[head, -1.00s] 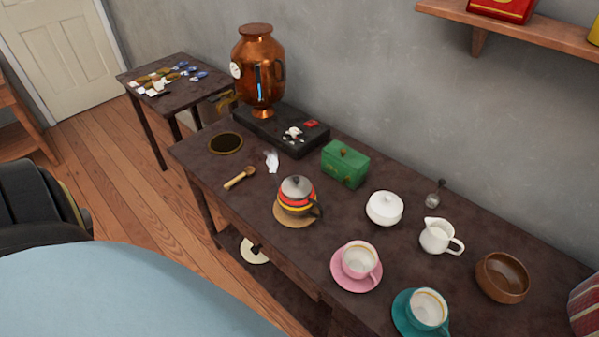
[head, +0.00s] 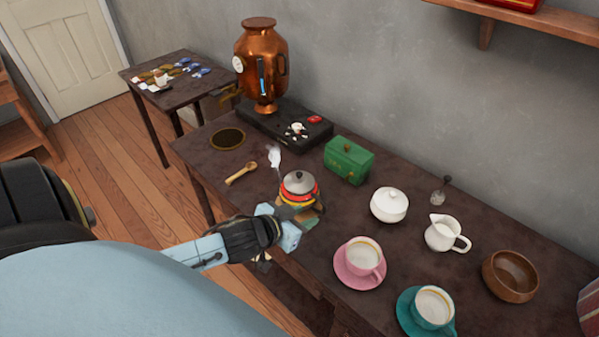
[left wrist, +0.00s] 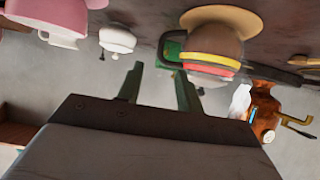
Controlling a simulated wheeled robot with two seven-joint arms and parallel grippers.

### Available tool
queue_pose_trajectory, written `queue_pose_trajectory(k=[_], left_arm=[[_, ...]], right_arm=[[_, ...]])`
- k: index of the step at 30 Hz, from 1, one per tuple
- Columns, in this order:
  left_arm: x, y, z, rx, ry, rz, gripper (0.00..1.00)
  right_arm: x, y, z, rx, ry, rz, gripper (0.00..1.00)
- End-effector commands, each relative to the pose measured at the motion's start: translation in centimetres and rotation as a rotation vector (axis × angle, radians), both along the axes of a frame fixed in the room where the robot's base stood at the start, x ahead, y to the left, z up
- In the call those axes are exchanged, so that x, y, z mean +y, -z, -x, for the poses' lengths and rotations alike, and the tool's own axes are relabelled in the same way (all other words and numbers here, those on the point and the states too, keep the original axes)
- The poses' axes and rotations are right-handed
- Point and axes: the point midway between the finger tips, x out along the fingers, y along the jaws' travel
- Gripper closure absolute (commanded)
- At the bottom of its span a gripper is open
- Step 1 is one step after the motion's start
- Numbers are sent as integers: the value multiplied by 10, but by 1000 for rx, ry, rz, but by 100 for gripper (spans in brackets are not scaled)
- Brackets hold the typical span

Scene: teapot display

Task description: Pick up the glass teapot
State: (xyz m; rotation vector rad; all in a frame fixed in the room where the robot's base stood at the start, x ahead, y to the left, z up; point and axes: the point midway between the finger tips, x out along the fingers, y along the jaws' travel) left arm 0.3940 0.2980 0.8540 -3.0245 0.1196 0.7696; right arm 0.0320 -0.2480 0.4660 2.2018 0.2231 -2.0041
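The teapot (head: 299,186), with red and yellow bands and a grey domed lid, stands upright on a round tan mat near the table's front edge. My left gripper (head: 290,226) is in front of it in the head view and covers its lower part and most of the mat. In the left wrist view the teapot (left wrist: 212,58) appears upside down, with its dark handle towards the fingers. The left gripper's two fingers (left wrist: 158,76) are apart, with nothing held between them. Whether a finger touches the handle cannot be told. My right gripper is in neither view.
A green box (head: 348,161) stands close behind the teapot. A white lidded bowl (head: 389,205), a pink cup (head: 361,255) and a white jug (head: 445,233) stand to the right. A wooden spoon (head: 241,174) and a copper urn (head: 261,65) are to the left.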

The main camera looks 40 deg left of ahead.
Motion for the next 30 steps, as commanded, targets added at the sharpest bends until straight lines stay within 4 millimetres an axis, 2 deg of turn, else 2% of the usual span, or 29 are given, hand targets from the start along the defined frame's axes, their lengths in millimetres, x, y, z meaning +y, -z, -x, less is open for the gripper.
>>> queue_pose_trajectory(k=[1,6,14,24,30], left_arm=[[-1,6,-10,-3,-1,0,64],[-2,19,-33,-1,-1,-2,64],[-4,28,-48,0,0,-1,64],[-7,52,-84,1,-1,-1,64],[-8,54,-88,2,0,-1,64]], right_arm=[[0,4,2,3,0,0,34],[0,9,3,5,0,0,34],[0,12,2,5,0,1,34],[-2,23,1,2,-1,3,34],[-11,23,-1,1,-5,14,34]])
